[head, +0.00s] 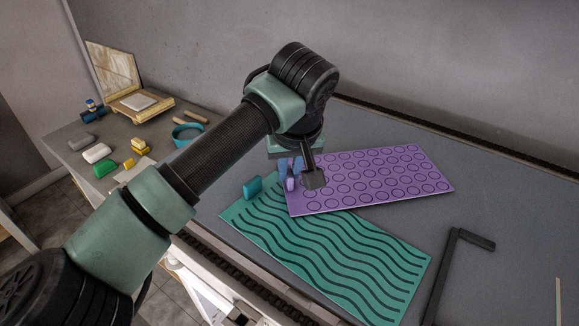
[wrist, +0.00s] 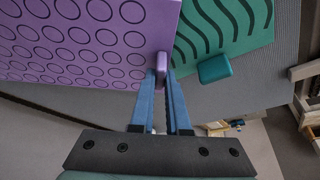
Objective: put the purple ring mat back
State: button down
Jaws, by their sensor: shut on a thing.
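The purple ring mat (head: 385,175) is a flat purple sheet with dark ring outlines. It overlaps the far edge of the teal wavy-line mat (head: 290,245), at an angle to it. My gripper (head: 291,172) is at the purple mat's left end. In the wrist view my gripper (wrist: 167,78) is shut on a small purple tab (wrist: 161,66) at the mat's edge, and the purple mat (wrist: 85,40) spreads to the left. I cannot tell how far the mat is above the table. The teal mat (wrist: 225,25) has a teal tab (wrist: 214,68) near my fingers.
A black angled bracket (head: 455,262) lies on the grey table at right. At far left are a wooden stand (head: 140,104), a green block (head: 104,168), a white block (head: 97,152), a yellow piece (head: 139,145) and a teal band (head: 187,133). The table beyond the purple mat is bare.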

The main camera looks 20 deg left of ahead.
jog(key=shift+f, duration=0.25)
jog(key=c, duration=0.9)
grip_release()
jog(key=shift+r, duration=0.1)
jog(key=shift+r, duration=0.25)
jog(key=b+v, duration=0.1)
jog(key=v, duration=1.1)
jog(key=shift+r, duration=0.2)
